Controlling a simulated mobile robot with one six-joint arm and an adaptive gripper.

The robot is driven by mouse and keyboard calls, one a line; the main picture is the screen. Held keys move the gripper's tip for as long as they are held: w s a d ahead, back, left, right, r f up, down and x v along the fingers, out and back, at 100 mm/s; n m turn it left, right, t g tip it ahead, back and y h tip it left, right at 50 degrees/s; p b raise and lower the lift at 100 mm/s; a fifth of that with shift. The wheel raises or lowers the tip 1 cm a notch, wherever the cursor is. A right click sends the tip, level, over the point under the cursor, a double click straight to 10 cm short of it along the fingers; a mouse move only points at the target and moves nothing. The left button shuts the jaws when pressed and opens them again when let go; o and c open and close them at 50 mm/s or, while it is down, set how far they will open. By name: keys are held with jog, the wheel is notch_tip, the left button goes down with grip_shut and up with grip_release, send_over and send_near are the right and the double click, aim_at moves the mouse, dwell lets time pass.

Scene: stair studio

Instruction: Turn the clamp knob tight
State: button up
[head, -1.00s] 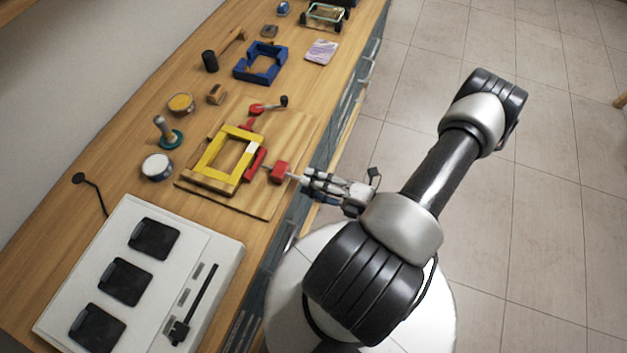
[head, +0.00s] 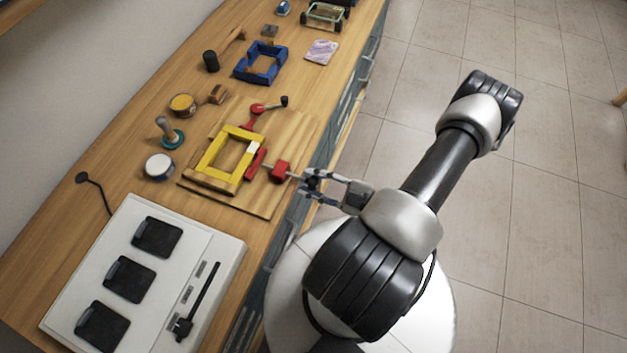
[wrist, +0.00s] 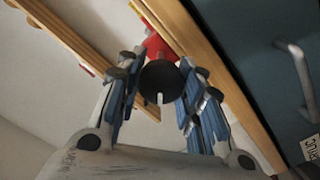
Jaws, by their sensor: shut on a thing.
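The yellow wooden frame (head: 207,162) lies on a light wooden board on the bench. A red clamp jaw (head: 256,163) rests along its right side. A red clamp block (head: 281,171) sits near the board's right edge. The dark round clamp knob (head: 311,182) is at the outer end of the clamp, and in the wrist view the knob (wrist: 159,76) faces the camera with a pale pin at its lower edge. My gripper (head: 314,184) is shut on the knob from the right, with a finger on each side. The fingers partly hide the knob in the head view.
A blue frame (head: 260,63) lies farther back. A white panel with dark pads (head: 210,248) is at the near left. A drawer handle (wrist: 296,80) shows close by in the wrist view.

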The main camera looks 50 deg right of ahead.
jog(key=m, duration=0.4)
jog(key=shift+m, duration=0.3)
jog(key=m, duration=0.4)
jog(key=shift+m, duration=0.3)
jog(key=o, duration=1.1)
jog(key=shift+d, duration=0.1)
